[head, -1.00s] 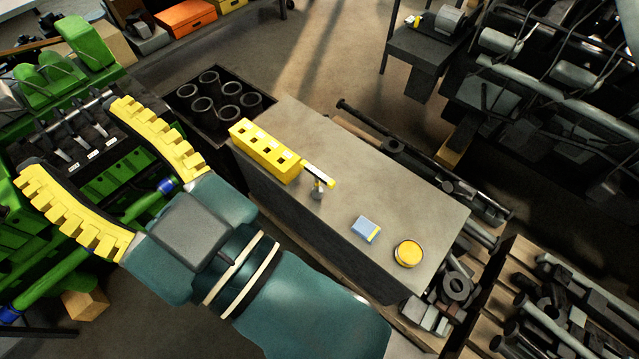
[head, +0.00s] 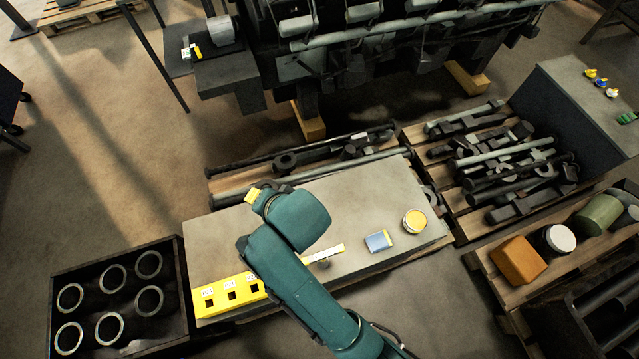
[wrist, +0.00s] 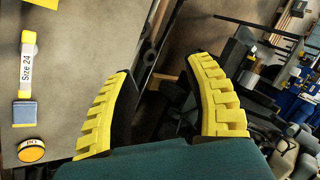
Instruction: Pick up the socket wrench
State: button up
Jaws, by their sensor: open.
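The socket wrench (head: 328,253), with a white and yellow "Size 24" label strip, lies on the grey bench (head: 372,200); my arm passes close on its left in the head view. In the wrist view the wrench (wrist: 27,65) is at the left edge, outside my fingers. My gripper (wrist: 160,67) is open with nothing between its yellow-padded fingers. In the head view only a bit of yellow finger shows past my wrist, above the bench's far left part.
A yellow block with square holes (head: 230,292) is at the bench's left end, partly behind my arm. A blue box (head: 379,241) and round yellow tin (head: 414,221) lie right of the wrench. A crate of cylinders (head: 112,297) stands left; pallets of parts (head: 490,160) stand right.

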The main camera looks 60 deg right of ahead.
aim_at(322, 255)
jog(key=s+d+f+m+g+y+p, duration=0.1)
jog(key=s+f+m+g, duration=0.35)
jog(key=s, duration=0.25)
jog(key=s+f+m+g+y+p, duration=0.1)
jog(key=s+f+m+g, duration=0.3)
jog(key=s, duration=0.3)
jog(key=shift+t, duration=0.75)
jog(key=f, duration=0.4)
jog(key=f+b, duration=0.1)
jog(key=f, duration=0.2)
jog(key=f+b, duration=0.1)
jog(key=f, duration=0.3)
jog(key=shift+w+f, duration=0.25)
jog(key=shift+f, duration=0.05)
jog(key=f+b, duration=0.1)
jog(key=f, duration=0.1)
jog(key=f+b, duration=0.1)
jog(key=f, duration=0.2)
jog(key=shift+s+a, duration=0.1)
jog(key=shift+s, duration=0.1)
jog(key=shift+f, duration=0.25)
jog(key=shift+c, duration=0.2)
grip_shut()
